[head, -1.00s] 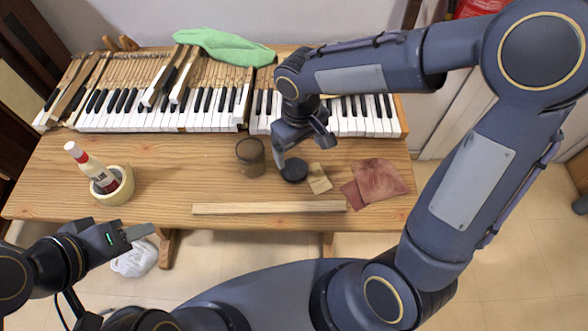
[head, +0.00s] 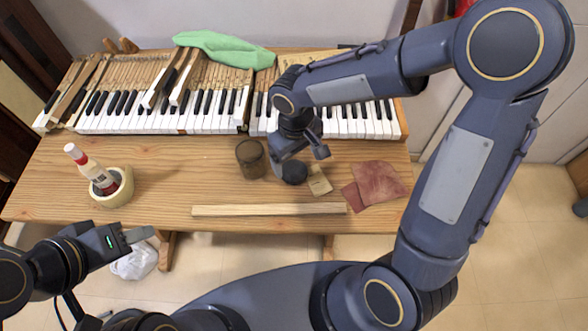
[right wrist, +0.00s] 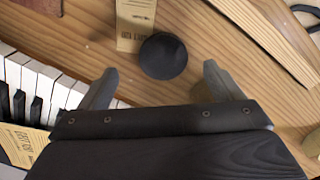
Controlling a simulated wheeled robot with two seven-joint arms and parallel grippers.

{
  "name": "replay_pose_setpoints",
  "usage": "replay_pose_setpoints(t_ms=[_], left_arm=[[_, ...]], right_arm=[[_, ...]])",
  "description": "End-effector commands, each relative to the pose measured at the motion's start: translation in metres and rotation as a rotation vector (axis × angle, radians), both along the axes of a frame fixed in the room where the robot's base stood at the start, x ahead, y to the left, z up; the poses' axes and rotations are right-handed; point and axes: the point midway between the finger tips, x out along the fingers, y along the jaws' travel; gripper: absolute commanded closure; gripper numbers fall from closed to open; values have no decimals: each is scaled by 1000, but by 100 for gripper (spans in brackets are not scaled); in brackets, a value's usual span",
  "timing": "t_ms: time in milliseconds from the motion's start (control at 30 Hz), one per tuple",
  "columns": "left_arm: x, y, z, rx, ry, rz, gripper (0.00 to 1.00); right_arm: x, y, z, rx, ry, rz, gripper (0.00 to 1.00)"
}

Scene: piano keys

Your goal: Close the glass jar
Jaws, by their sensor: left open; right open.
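The glass jar (head: 250,158) stands upright on the wooden table, in front of the keys, with its top uncovered. The round black lid (head: 294,172) is just right of it, separate from the jar. My right gripper (head: 298,162) is open over the lid, partly covering it in the head view. In the right wrist view the lid (right wrist: 163,56) lies ahead between the two spread fingers (right wrist: 158,78), with gaps on both sides. The jar is not clearly seen there. My left gripper (head: 140,235) is open and empty off the table's front left edge.
A tan paper packet (head: 319,181) touches or nearly touches the lid. Reddish sheets (head: 378,183) lie to the right. A wooden strip (head: 268,210) runs along the front edge. Piano keys (head: 150,122) fill the back.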

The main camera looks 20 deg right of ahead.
Motion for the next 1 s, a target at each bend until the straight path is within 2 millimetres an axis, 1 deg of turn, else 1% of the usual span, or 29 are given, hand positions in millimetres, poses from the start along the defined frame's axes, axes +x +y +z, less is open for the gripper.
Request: replay_pose_setpoints(t_ms=[233, 333, 433, 767, 1000], left_arm=[[0, 0, 1, 0, 0, 0, 57], [0, 0, 0, 0, 0, 0, 57], [0, 0, 0, 0, 0, 0, 57], [0, 0, 0, 0, 0, 0, 57], [0, 0, 0, 0, 0, 0, 57]], right_arm=[[3, 5, -35, -2, 7, 2, 14], [3, 4, -46, -2, 4, 2, 14], [4, 4, -51, 0, 2, 0, 14], [4, 4, -51, 0, 1, 0, 14], [4, 4, -51, 0, 1, 0, 45]])
